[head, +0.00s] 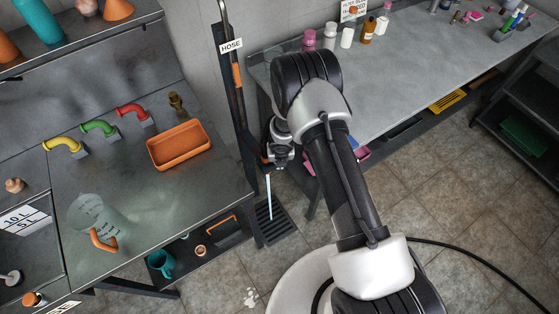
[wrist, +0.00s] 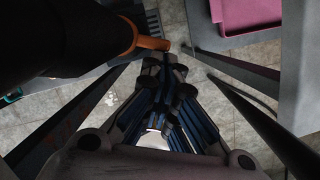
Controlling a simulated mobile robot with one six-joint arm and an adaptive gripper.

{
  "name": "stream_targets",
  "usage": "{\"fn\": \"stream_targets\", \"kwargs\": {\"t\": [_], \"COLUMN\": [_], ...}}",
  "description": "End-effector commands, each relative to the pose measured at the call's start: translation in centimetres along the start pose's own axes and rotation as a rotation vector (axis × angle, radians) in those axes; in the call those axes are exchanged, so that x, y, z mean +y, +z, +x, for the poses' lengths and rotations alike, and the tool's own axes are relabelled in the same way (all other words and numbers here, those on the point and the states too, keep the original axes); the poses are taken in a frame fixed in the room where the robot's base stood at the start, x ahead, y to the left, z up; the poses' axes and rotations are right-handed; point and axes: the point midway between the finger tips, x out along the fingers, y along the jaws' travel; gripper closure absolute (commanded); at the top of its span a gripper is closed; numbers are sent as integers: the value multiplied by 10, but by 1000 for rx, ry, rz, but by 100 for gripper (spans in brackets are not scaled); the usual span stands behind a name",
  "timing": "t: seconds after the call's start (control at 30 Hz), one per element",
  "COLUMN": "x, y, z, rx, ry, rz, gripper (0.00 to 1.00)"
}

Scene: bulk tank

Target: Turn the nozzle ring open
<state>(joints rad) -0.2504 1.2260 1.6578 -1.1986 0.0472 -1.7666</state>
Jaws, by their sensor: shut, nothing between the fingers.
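The hose (head: 240,110) hangs down a dark post under a HOSE sign in the head view. In the wrist view its dark nozzle (wrist: 60,35) fills the upper left, with an orange nozzle ring (wrist: 150,43) around its end and a tab pointing right. My gripper (wrist: 172,62) is shut and empty, its fingertips just below that tab; I cannot tell whether they touch. In the head view my gripper (head: 281,158) is beside the nozzle's lower end, and the ring is hard to make out. A thin pale stream (head: 268,195) runs down below the nozzle.
A dark floor grate (head: 272,222) lies below the nozzle. The left bench (head: 130,190) holds an orange tray (head: 180,146), a clear jug (head: 88,217) and coloured pipe elbows. The right bench (head: 420,75) stands close to my arm. A pink bin (wrist: 250,15) shows at upper right.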

Motion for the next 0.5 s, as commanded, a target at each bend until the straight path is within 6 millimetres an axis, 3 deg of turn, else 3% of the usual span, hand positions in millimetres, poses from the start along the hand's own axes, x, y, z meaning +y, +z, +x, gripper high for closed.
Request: {"fn": "stream_targets", "kwargs": {"t": [0.5], "x": [3], "y": [2], "z": [-2], "rx": [-1], "ry": [0], "rz": [0], "gripper": [100]}}
